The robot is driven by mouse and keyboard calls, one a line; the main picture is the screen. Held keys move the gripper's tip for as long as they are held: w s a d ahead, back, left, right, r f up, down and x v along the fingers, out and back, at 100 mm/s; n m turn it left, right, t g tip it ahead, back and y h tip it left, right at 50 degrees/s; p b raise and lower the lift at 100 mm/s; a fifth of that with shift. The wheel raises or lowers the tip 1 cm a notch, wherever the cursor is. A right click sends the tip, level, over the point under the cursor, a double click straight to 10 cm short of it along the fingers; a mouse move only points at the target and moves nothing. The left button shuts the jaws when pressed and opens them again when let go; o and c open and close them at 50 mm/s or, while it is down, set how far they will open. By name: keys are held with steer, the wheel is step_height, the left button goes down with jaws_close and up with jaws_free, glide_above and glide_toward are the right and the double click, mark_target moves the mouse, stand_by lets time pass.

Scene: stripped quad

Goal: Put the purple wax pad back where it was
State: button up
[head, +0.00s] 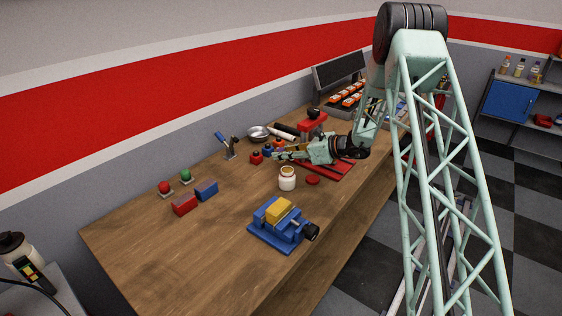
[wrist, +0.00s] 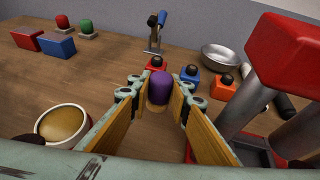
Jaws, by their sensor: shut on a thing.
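My gripper (wrist: 160,90) is shut on the purple wax pad (wrist: 159,88), a small rounded purple piece between the fingertips in the wrist view. In the head view my gripper (head: 278,155) is stretched out over the table, pointing left; the purple pad cannot be made out there. A red domed pad (head: 165,186) and a green domed pad (head: 186,175) sit on small grey bases at the left back of the table. They also show at the wrist view's top left: the red (wrist: 62,21), the green (wrist: 86,26).
Red (head: 184,205) and blue (head: 206,190) blocks lie near the pads. Several black-knobbed blocks (wrist: 190,72) stand beyond my fingertips. An open jar (head: 287,180), a blue vise (head: 268,232), a metal bowl (head: 258,132) and a red-topped press (wrist: 290,50) surround my gripper. The front-left wood is clear.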

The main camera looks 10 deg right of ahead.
mark_target(281, 161)
steer(key=shift+f, duration=1.65)
steer(key=shift+f+b, duration=0.15)
steer(key=shift+b, duration=0.25)
steer(key=o, duration=0.4)
steer(key=shift+o, duration=0.8)
steer(key=shift+r, duration=0.2)
steer(key=shift+p+v, duration=0.7)
steer(key=shift+v, duration=5.3)
